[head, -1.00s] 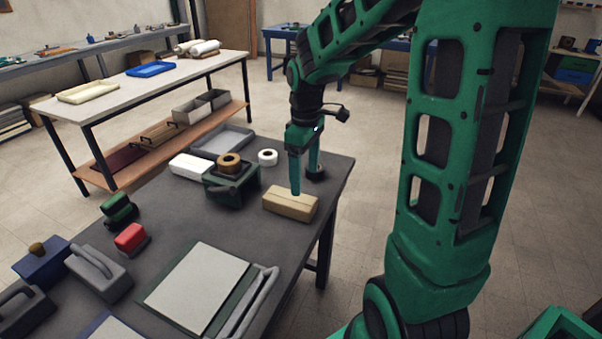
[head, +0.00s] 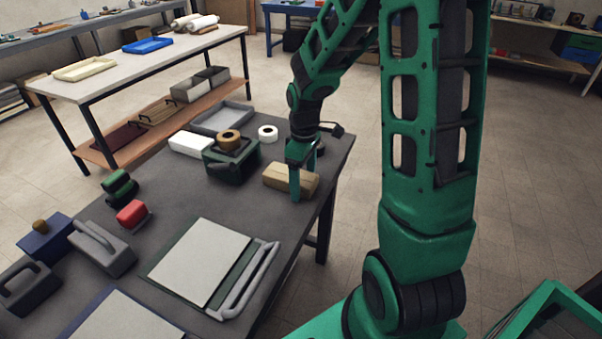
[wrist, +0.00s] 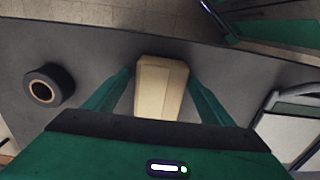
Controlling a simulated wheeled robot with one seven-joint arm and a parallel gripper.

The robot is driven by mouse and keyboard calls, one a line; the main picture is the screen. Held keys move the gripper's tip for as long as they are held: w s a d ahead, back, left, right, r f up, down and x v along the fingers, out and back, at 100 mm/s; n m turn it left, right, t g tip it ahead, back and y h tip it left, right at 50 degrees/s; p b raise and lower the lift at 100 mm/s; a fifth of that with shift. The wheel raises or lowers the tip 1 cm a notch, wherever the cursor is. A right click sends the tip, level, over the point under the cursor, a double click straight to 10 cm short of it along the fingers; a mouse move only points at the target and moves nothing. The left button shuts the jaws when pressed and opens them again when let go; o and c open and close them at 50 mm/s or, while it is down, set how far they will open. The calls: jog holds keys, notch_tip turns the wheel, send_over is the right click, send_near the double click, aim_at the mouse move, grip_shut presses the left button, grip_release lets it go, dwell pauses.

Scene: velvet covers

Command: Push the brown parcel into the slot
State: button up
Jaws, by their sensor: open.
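The brown parcel (head: 273,177) lies on the dark grey table near its right edge. In the wrist view the parcel (wrist: 160,88) sits between the two green fingers, its long side running away from my palm. My gripper (head: 299,184) is low over the table and open. In the head view one finger stands in front of the parcel's near side; the other is mostly hidden. In the wrist view my gripper (wrist: 160,76) has a finger on each side of the parcel, with a narrow strip of table showing on the left; contact is unclear. I cannot make out a slot.
A pale-topped board (head: 200,262) lies nearer. Table between is clear.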

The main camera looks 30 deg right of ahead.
aim_at(278, 170)
jog(key=shift+f, duration=0.1)
jog(key=c, duration=1.4)
jog(key=shift+w+a, duration=0.45)
jog(key=shift+w, duration=0.2)
jog(key=shift+w+a, duration=0.4)
jog(key=shift+w, duration=0.2)
jog(key=shift+w+a, duration=0.7)
jog(key=shift+w, duration=0.35)
jog(key=shift+w+a, duration=0.65)
jog(key=shift+w, duration=0.35)
